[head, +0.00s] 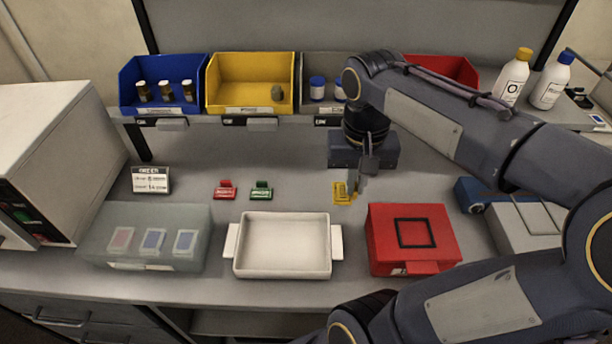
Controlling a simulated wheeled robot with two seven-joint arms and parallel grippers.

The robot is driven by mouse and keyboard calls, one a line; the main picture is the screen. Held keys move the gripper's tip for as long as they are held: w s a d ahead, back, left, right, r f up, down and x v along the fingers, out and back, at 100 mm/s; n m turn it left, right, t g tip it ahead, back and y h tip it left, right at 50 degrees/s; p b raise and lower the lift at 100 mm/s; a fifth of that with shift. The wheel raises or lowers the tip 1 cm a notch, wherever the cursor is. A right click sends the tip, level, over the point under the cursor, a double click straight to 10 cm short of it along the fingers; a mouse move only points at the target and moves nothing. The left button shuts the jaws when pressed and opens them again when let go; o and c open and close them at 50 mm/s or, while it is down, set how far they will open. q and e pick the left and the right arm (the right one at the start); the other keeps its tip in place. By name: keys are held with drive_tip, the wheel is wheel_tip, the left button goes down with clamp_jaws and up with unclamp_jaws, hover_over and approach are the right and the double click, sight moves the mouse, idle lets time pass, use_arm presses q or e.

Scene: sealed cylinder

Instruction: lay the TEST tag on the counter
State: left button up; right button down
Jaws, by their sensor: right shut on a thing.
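A small yellow tag (342,195), likely the TEST tag, is at my right gripper (354,186), on or just above the grey counter (300,192). Its lettering is too small to read. My right gripper points down and is shut on the yellow tag, with the fingers partly covering its right side. I cannot tell whether the tag's underside touches the counter. My left gripper is not in view.
A white tray (283,271) and a red box (390,239) stand in front. A translucent case (95,226) and a small sign (151,180) are left. Blue (195,71), yellow (240,65) and red bins line the shelf behind. Counter between green and yellow tags is clear.

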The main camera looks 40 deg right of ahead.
drive_tip(key=w+f, duration=0.3)
drive_tip(key=w, duration=0.1)
drive_tip(key=w+f, duration=0.3)
drive_tip(key=w, duration=0.1)
drive_tip(key=w+f, duration=0.3)
drive_tip(key=w, duration=0.2)
drive_tip(key=shift+w+a+p, duration=0.1)
drive_tip(key=shift+p, duration=0.2)
drive_tip(key=shift+w+f, duration=0.15)
drive_tip(key=shift+f, duration=0.05)
drive_tip(key=shift+w+f, duration=0.2)
drive_tip(key=shift+f, duration=1.55)
